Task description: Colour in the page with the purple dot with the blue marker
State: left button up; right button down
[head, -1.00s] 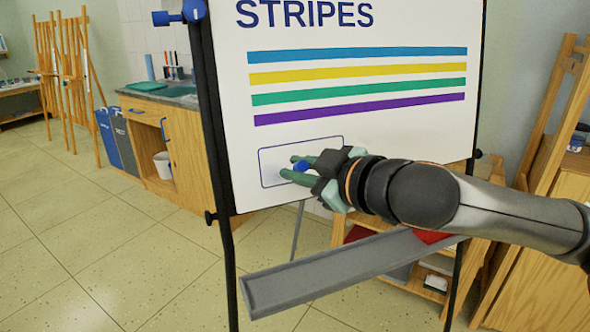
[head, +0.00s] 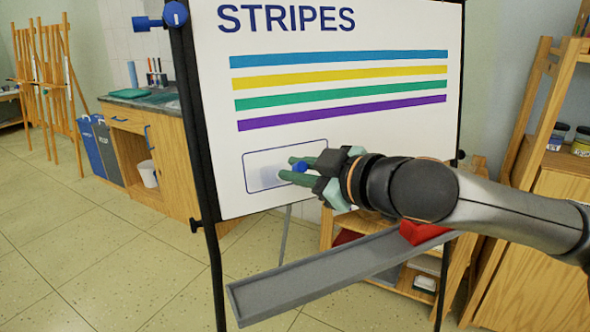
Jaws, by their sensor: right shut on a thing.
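The page (head: 400,150) on the easel shows the word STRIPES above blue, yellow, green and purple stripes. Below them is a blue-outlined, unfilled box (head: 262,157) with a faint grey shadow in it. No purple dot shows in this view. My right gripper (head: 299,171) is in front of the box's right part, its green fingers pointing left. It is shut on the blue marker (head: 300,167), of which only a small blue end shows. I cannot tell whether the marker touches the page. My left gripper is not in view.
A grey easel tray (head: 290,285) runs below the page, with a red object (head: 424,231) at its right end. A wooden shelf (head: 560,180) with jars stands at the right. A counter (head: 165,150) and wooden easels (head: 50,90) stand at the left. The floor at the lower left is clear.

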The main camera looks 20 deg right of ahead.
jog(key=shift+d, duration=0.75)
jog(key=shift+d, duration=0.1)
jog(key=shift+d, duration=0.75)
jog(key=shift+w+d, duration=0.2)
jog(key=shift+d, duration=0.75)
jog(key=shift+d, duration=0.15)
jog(key=shift+d, duration=1)
